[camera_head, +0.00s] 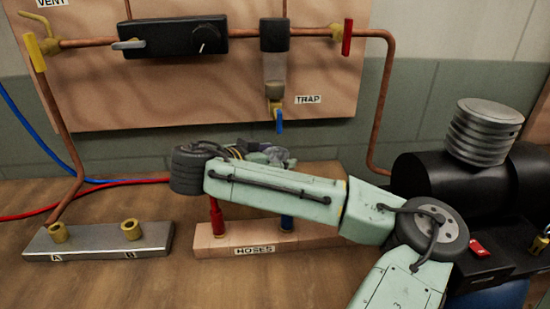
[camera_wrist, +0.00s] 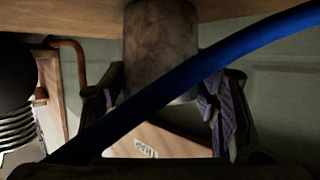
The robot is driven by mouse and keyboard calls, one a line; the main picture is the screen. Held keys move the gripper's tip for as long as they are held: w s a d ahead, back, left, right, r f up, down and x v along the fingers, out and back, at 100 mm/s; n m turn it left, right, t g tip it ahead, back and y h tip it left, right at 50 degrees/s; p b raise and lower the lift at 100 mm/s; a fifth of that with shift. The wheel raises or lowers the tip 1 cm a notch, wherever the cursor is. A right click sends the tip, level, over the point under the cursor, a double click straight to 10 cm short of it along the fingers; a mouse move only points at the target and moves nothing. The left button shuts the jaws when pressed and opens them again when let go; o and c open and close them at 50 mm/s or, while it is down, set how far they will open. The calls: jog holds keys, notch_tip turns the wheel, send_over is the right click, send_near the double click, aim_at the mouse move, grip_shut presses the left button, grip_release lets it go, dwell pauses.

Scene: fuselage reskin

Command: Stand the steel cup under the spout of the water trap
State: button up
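The water trap (camera_head: 275,75) hangs on the wooden panel above the "TRAP" label, with its brass spout and blue lever (camera_head: 279,121) pointing down. In the wrist view, which looks upside down, a dull grey cylinder, the steel cup (camera_wrist: 160,45), fills the space between the two fingers of my gripper (camera_wrist: 165,92). Both fingers appear to touch its sides. A blue hose (camera_wrist: 215,62) crosses in front of it. In the head view my gripper (camera_head: 264,153) is low below the spout, mostly behind my arm; the cup cannot be made out there.
A "HOSES" block (camera_head: 212,243) with red and blue fittings sits in front of my gripper. A metal block marked A and B (camera_head: 95,240) is at left. A black tank machine (camera_head: 440,185) with a ribbed silver cylinder (camera_head: 482,132) stands at right. Copper pipes frame the panel.

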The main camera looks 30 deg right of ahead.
jog(key=shift+o, duration=1.1)
jog(key=shift+a+r+p, duration=0.2)
jog(key=shift+r+p, duration=0.35)
jog(key=shift+p, duration=0.05)
jog(key=p+v, duration=0.2)
jog(key=v, duration=0.9)
jog(key=shift+s+a+f, duration=0.2)
jog(key=shift+a, duration=0.1)
